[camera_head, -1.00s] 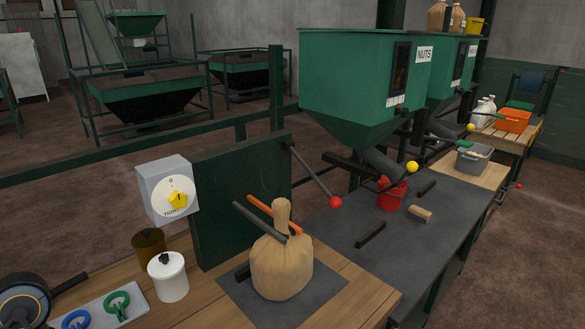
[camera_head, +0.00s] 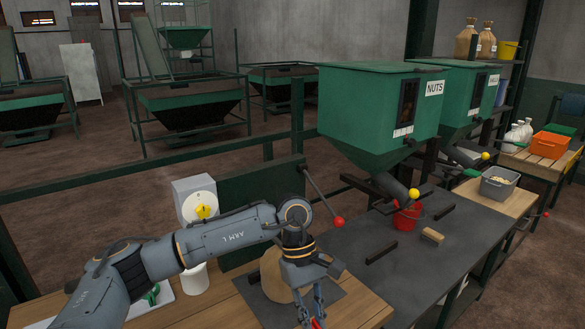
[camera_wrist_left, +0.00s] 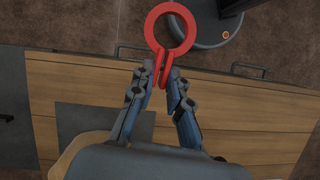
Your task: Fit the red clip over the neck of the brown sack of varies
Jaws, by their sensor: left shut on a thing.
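My left gripper (camera_head: 312,308) hangs at the lower middle of the head view, shut on the red clip (camera_head: 316,323). In the left wrist view, my left gripper (camera_wrist_left: 166,78) pinches the tail of the red clip (camera_wrist_left: 168,54), and its closed-looking ring sticks out beyond the fingertips. The brown sack (camera_head: 272,276) stands on the dark mat, left of and partly behind the gripper; its neck is hidden by my arm. A tan patch of the sack (camera_wrist_left: 72,150) shows at the lower left of the wrist view. The clip is apart from the sack. My right gripper is not in view.
A grey dial box (camera_head: 200,190), a dark green panel (camera_head: 262,190) and a red-knobbed lever (camera_head: 338,221) stand behind the sack. A white canister (camera_head: 194,280) is partly behind my arm. Green hoppers (camera_head: 370,110) stand over the dark bench (camera_head: 350,232) at right.

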